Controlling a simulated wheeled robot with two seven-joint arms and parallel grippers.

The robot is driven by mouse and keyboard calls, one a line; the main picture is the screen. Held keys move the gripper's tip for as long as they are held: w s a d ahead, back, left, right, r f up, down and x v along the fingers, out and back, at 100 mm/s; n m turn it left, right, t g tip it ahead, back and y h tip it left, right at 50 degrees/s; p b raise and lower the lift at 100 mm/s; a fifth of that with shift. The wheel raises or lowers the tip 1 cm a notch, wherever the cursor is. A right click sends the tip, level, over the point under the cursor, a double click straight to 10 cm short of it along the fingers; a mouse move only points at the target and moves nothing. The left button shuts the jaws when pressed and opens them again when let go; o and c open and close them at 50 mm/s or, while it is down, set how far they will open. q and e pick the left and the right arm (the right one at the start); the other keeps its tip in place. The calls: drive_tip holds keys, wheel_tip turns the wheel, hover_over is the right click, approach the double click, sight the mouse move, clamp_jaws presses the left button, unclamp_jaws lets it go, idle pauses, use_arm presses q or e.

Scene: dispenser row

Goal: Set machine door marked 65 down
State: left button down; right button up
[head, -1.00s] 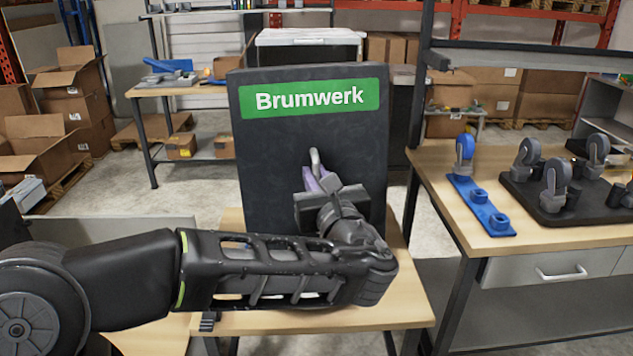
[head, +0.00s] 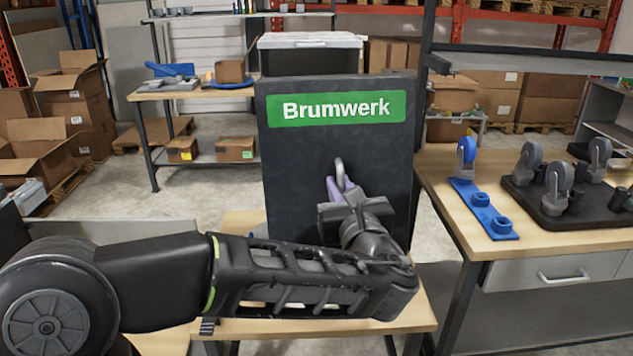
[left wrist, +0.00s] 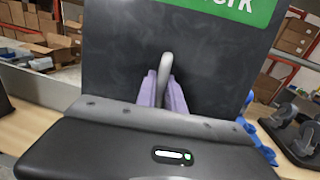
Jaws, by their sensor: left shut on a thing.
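A dark grey upright panel (head: 300,165) with a green "Brumwerk" label (head: 336,109) stands in front of me at the small wooden table. It fits the machine door, but no 65 shows on it. It also fills much of the left wrist view (left wrist: 115,60). A grey loop handle (head: 339,168) sticks out of its face. My left gripper (head: 340,186) is shut on this handle; in the left wrist view, its purple fingers (left wrist: 162,92) flank the handle. My arm hides the panel's lower edge, so I cannot tell whether it touches the table. My right gripper is out of view.
The small wooden table (head: 240,329) lies below the panel and my left arm. At right, a workbench (head: 560,243) carries a blue caster strip (head: 482,208) and a black tray (head: 520,193) of casters. Cardboard boxes (head: 75,100) stand at back left.

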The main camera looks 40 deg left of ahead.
use_arm(q)
drive_tip(key=w+d+f+m+t+h, duration=0.2)
drive_tip(key=d+f+m+h, duration=0.2)
drive_tip(key=d+f, duration=0.8)
drive_tip(key=w+d+f+m+t+h, duration=0.3)
drive_tip(key=d+f+m+h, duration=0.2)
drive_tip(key=d+f+h, duration=0.3)
drive_tip(key=d+f, duration=0.4)
drive_tip(key=d, duration=0.1)
drive_tip(key=shift+d+f+h, duration=0.25)
drive_tip(key=shift+d+h, duration=0.15)
